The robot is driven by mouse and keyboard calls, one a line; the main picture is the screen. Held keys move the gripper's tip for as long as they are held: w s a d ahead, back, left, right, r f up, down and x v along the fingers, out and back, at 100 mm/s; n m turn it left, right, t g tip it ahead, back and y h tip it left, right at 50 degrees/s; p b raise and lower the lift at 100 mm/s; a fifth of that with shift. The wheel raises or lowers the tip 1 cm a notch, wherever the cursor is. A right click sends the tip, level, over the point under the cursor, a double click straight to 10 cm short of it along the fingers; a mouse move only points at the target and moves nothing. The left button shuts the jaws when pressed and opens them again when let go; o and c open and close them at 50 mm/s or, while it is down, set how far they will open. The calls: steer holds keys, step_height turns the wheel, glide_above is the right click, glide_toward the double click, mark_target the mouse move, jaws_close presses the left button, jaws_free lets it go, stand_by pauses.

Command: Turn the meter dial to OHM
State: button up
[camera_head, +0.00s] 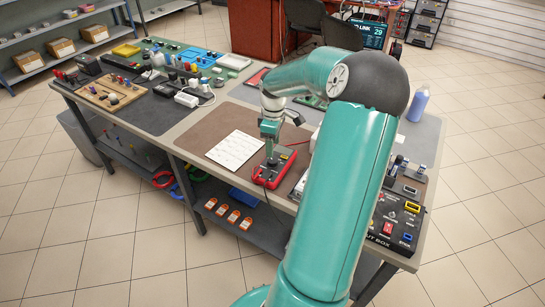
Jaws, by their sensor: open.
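The meter (270,174) is a red device with a dark face, lying near the front edge of the workbench, just right of a white sheet of paper (234,150). My teal arm reaches over the bench from the right. My gripper (271,153) points down over the upper part of the meter. It covers the area where a dial could be, so I cannot see the dial or its markings. I cannot tell whether the fingertips touch the meter. Nothing is visible between the jaws.
A brown mat (210,136) lies under the paper. A black box with coloured switches (395,220) stands at the bench's right end. A wooden board with parts (110,92) and a white power strip (187,99) are at the left. A blue bottle (418,104) stands at the back right.

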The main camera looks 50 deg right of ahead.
mark_target(272, 159)
step_height(272, 159, down, 6)
steer(key=shift+a, duration=0.15)
steer(key=c, duration=1)
